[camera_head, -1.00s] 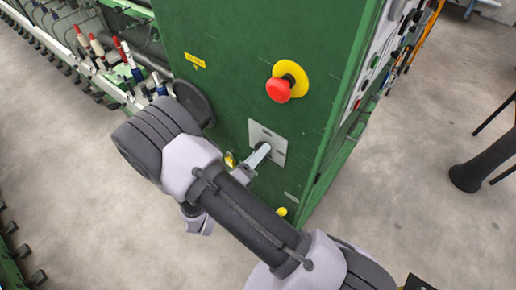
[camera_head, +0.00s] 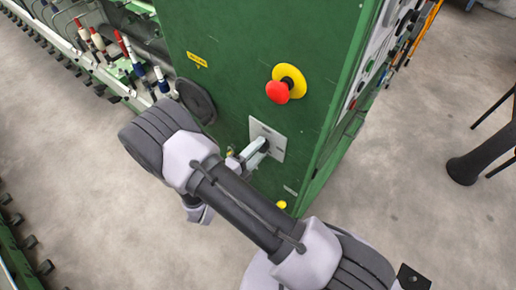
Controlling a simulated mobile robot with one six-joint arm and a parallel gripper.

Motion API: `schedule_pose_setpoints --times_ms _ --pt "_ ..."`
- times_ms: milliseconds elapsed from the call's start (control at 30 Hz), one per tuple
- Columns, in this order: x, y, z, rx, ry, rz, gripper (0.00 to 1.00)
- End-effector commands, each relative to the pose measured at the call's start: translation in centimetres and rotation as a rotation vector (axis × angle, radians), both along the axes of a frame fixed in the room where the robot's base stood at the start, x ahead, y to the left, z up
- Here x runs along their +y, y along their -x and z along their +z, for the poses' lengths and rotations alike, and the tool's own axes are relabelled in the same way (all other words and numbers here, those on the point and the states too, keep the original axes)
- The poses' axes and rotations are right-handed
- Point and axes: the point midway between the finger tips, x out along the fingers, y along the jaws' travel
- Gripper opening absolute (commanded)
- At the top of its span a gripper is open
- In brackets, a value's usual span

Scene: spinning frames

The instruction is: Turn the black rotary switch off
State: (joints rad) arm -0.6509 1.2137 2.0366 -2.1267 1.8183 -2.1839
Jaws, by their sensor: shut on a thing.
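The black rotary switch (camera_head: 265,146) sits on a light grey square plate (camera_head: 276,139) on the front of the green cabinet, below a red emergency button. My gripper (camera_head: 257,152) is at the plate, with its fingers shut on the switch knob. My arm comes in from the lower right and hides the cabinet area below and left of the switch. The fingers cover most of the knob, so its exact angle cannot be told.
A red emergency button (camera_head: 278,91) on a yellow disc (camera_head: 293,77) projects just above the switch. A green cabinet (camera_head: 240,50) fills the centre. Spinning machinery with bobbins (camera_head: 125,60) lies left. Grey floor (camera_head: 400,200) is open at right.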

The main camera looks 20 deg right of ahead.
Motion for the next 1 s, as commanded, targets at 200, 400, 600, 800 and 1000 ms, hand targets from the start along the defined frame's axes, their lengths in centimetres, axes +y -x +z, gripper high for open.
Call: schedule_pose_setpoints --times_ms 200,400,600,800,1000 --pt "-0.01 0.01 -0.03 0.018 0.012 0.000 0.02" --pt "0.00 0.01 -0.04 0.019 0.013 0.000 0.02" --pt "0.00 0.00 -0.04 0.019 0.013 0.000 0.55" --pt "0.00 0.00 -0.02 0.017 0.012 0.000 0.65" --pt "0.00 0.00 -0.01 0.017 0.012 0.000 0.65"
